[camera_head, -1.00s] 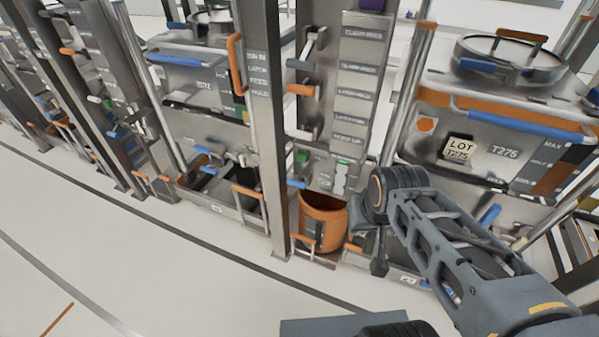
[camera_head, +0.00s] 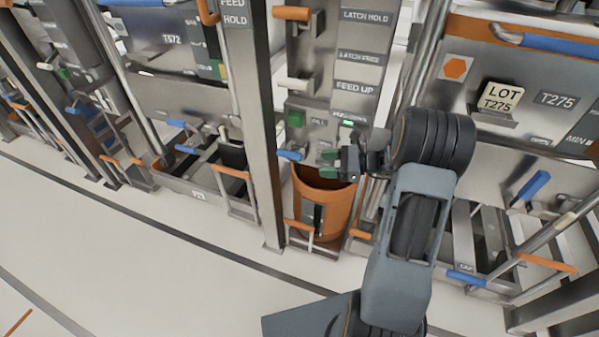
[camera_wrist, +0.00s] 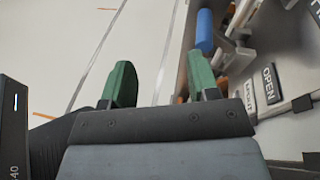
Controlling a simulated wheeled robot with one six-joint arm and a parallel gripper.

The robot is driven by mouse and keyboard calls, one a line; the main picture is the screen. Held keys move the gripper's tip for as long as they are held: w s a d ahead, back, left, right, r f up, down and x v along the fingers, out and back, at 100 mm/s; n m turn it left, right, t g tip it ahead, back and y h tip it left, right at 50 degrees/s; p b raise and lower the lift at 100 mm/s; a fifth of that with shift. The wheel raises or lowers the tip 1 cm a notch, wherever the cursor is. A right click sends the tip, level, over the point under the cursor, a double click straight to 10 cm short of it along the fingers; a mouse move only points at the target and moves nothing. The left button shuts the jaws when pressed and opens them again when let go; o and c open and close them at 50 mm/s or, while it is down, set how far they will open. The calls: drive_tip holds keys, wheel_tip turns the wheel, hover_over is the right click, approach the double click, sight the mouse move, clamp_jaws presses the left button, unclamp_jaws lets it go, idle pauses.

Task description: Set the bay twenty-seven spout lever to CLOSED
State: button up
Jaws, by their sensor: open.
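A small blue-handled lever (camera_head: 290,155) sticks out low on the post panel, above the orange bin. In the wrist view a blue handle (camera_wrist: 205,30) shows beyond the right finger, beside plates reading SPOUT (camera_wrist: 250,97) and OPEN (camera_wrist: 269,83). It looks like the same lever, but I cannot be sure. No bay number is readable. My gripper (camera_head: 329,163) has green fingertips and is in front of the panel, right of the blue lever and apart from it. In the wrist view my gripper (camera_wrist: 160,85) is open, with only floor between its fingers.
An orange bin (camera_head: 342,205) stands below my gripper. A steel post (camera_head: 262,130) rises left of the panel. A green button (camera_head: 296,118) and white and orange handles (camera_head: 291,13) are above. Tank T275 (camera_head: 555,98) is at right. The floor (camera_head: 150,250) in front is clear.

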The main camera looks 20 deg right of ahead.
sight(299, 157)
drive_tip(key=w+d+f+m+t+b, duration=0.2)
drive_tip(key=w+d+f+m+t, duration=0.1)
drive_tip(key=d+f+m+t, duration=0.15)
drive_tip(key=shift+n+g, duration=0.25)
drive_tip(key=b+x, duration=0.1)
drive_tip(key=x, duration=0.5)
drive_tip(key=b+x, duration=0.1)
drive_tip(key=x, duration=0.5)
drive_tip(key=shift+w+a+f, duration=0.1)
drive_tip(key=shift+a+f, duration=0.15)
drive_tip(key=shift+a, duration=0.1)
clamp_jaws()
